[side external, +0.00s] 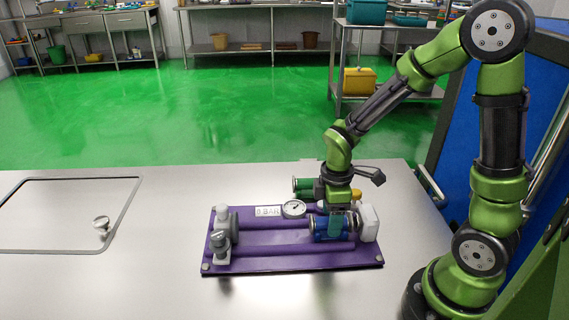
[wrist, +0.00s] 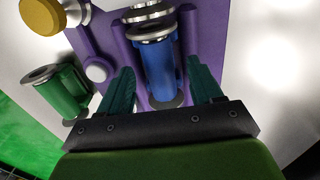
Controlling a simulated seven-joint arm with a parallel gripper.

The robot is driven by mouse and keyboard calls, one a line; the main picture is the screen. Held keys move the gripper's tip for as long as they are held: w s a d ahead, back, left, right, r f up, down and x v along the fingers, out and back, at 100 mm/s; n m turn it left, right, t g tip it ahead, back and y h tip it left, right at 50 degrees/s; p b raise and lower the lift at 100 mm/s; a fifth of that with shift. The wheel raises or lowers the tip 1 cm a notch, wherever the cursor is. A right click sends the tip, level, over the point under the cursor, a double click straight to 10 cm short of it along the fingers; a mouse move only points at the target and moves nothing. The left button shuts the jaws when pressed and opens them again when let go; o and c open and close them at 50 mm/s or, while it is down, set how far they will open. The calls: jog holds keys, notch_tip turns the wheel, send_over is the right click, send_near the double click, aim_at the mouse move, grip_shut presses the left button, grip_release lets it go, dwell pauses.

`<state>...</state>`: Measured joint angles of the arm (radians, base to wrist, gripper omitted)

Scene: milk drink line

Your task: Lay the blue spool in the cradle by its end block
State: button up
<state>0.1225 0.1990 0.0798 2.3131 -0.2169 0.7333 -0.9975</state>
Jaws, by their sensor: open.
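The blue spool (side external: 327,228), with metal end flanges, lies on the front part of the purple cradle board (side external: 285,262), beside the white end block (side external: 369,222) at its right. In the wrist view the blue spool (wrist: 162,72) shows between two teal fingers. My gripper (side external: 339,222) is open around the spool, low over the board, with a finger on each side. In the wrist view narrow gaps show between the spool and the fingers of my gripper (wrist: 164,88). The fingers partly hide the spool in the side view; whether it is fully seated, I cannot tell.
A green spool (side external: 304,187) stands behind the board. A gauge (side external: 293,208) and a "0 BAR" label (side external: 268,211) are at the board's back. The table left of the board is mostly clear.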

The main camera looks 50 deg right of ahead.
jog(key=s+a+r+m+t+y, duration=0.1)
jog(key=s+a+r+m+t, duration=0.1)
jog(key=r+m, duration=0.4)
jog(key=s+a+r+m+t+y, duration=0.1)
jog(key=r+m+t, duration=0.4)
jog(key=r, duration=0.8)
jog(key=s+a+m, duration=0.1)
jog(key=s+m, duration=0.1)
jog(key=shift+s+a+r, duration=0.25)
jog(key=shift+s+a, duration=0.1)
